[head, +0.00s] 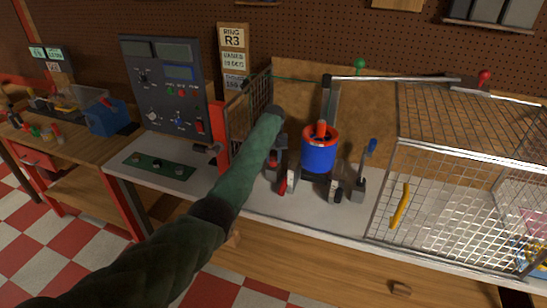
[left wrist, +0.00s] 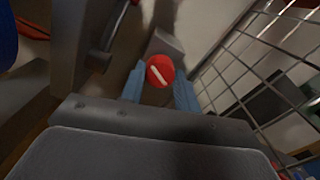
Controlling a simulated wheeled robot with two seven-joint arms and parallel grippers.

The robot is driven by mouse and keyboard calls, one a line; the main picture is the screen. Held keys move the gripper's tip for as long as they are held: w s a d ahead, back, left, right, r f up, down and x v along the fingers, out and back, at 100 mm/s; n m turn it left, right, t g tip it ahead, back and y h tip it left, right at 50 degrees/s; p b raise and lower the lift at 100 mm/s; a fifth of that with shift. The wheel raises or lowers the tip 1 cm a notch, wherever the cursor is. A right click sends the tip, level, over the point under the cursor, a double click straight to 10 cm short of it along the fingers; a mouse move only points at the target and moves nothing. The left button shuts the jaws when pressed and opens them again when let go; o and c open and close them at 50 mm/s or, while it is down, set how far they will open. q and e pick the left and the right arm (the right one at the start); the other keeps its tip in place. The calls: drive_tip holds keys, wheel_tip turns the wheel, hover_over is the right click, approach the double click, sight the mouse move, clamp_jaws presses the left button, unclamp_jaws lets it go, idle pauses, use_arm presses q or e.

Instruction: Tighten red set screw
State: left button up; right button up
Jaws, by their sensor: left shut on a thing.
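The red set screw (left wrist: 160,70) shows in the left wrist view as a round red head with a white slot line across it. It sits by a grey block-like mount. The two blue fingers of my left gripper (left wrist: 159,88) are on either side of the red head, shut on it. In the head view my left gripper (head: 275,158) points down beside the ducted rotor, a blue ring (head: 318,156) with a red top. My arm partly hides the gripper and the set screw there. My right gripper is not in view.
A wire cage (head: 450,200) with a yellow handle stands at the right. A blue-handled tool (head: 369,150) stands upright right of the rotor. A wire mesh is close beside the gripper in the wrist view.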

use_arm(q)
drive_tip(key=shift+m, duration=0.5)
drive_tip(key=m, duration=0.2)
drive_tip(key=shift+m, duration=0.4)
drive_tip(key=m, duration=0.4)
drive_tip(key=shift+m, duration=0.3)
drive_tip(key=m, duration=0.2)
drive_tip(key=shift+m, duration=1)
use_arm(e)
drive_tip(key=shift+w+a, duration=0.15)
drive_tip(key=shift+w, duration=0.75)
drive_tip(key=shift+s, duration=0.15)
